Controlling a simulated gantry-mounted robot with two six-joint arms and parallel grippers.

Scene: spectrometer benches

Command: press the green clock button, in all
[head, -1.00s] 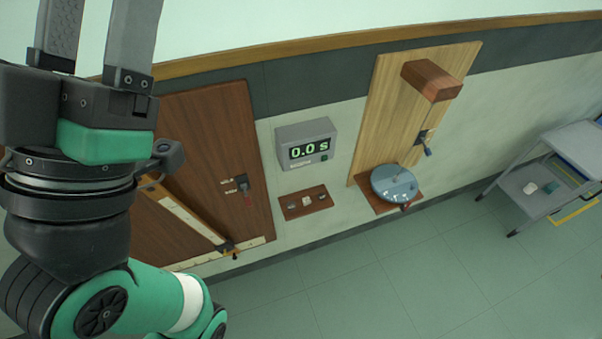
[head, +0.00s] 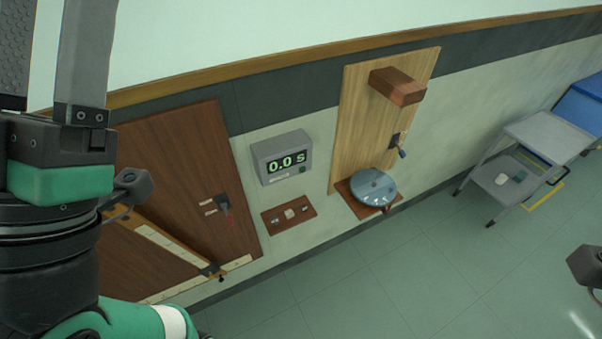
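The grey clock box (head: 281,157) is fixed to the wall and its display reads 0.0 s. The small green clock button (head: 302,170) is at the lower right of its front face, with nothing touching it. My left gripper (head: 50,50) is at the upper left, well apart from the clock. Its two fingers stand apart with nothing seen between them, and their tips run out of the frame. My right gripper's fingers are not seen.
Below the clock is a small wooden plate (head: 267,216) with several fittings. A brown panel (head: 185,150) is on the left. A light wood board (head: 362,110) with a block and a round blue dish (head: 373,186) is on the right. A grey cart (head: 550,130) stands further right.

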